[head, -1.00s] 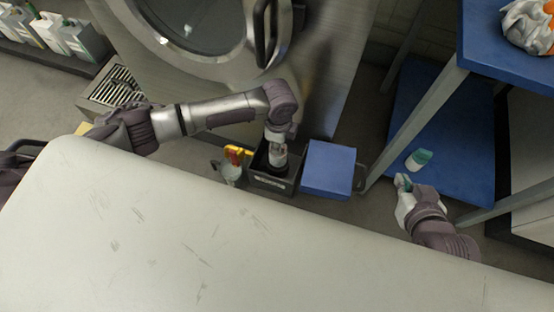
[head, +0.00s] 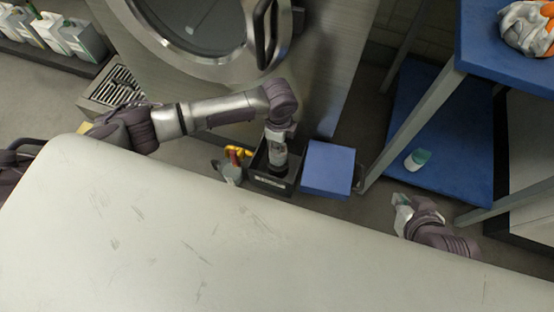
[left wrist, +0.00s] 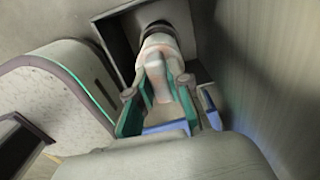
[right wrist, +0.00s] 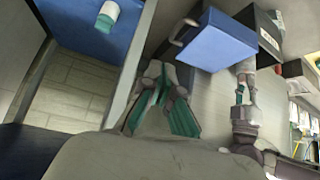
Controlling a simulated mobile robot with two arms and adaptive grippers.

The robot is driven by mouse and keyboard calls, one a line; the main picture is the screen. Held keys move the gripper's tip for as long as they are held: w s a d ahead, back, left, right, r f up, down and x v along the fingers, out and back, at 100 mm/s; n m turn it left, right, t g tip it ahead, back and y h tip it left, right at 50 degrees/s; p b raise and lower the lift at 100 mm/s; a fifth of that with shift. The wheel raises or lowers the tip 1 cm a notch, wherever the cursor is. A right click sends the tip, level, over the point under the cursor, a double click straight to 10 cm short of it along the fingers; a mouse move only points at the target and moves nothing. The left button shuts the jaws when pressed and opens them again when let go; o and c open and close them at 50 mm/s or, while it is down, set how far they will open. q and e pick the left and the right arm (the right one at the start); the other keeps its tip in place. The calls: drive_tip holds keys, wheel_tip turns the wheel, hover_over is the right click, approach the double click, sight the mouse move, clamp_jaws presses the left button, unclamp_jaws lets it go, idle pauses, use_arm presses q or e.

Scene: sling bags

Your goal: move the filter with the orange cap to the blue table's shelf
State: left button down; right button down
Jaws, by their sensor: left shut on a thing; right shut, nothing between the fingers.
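My left gripper (head: 277,150) points down into a dark open bin (head: 263,181) in the head view. In the left wrist view its fingers (left wrist: 160,92) are shut on a pale cylindrical filter (left wrist: 158,42) with a dark end toward the bin. No orange cap can be made out on it; the fingers hide part of it. The blue table's shelf (head: 430,110) lies at right and bears a white filter with a teal cap (head: 417,159), also in the right wrist view (right wrist: 108,14). My right gripper (head: 401,203) is shut and empty, beside the shelf's near left corner.
A blue-lidded box (head: 328,168) stands right of the bin. A spray bottle with a yellow and red head (head: 233,163) stands left of it. The blue table's leg (head: 415,130) rises between the box and the shelf. The shelf has much free room.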

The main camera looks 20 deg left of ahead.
use_arm(q)
drive_tip(key=shift+r+p, duration=0.6)
drive_tip(key=shift+p, duration=0.05)
use_arm(e)
drive_tip(key=s+d+f+g, duration=0.2)
drive_tip(key=s+g, duration=0.2)
drive_tip(key=s, duration=0.2)
drive_tip(key=shift+s+h, duration=0.25)
drive_tip(key=shift+h, duration=0.15)
drive_tip(key=shift+f, duration=0.1)
idle(0.3)
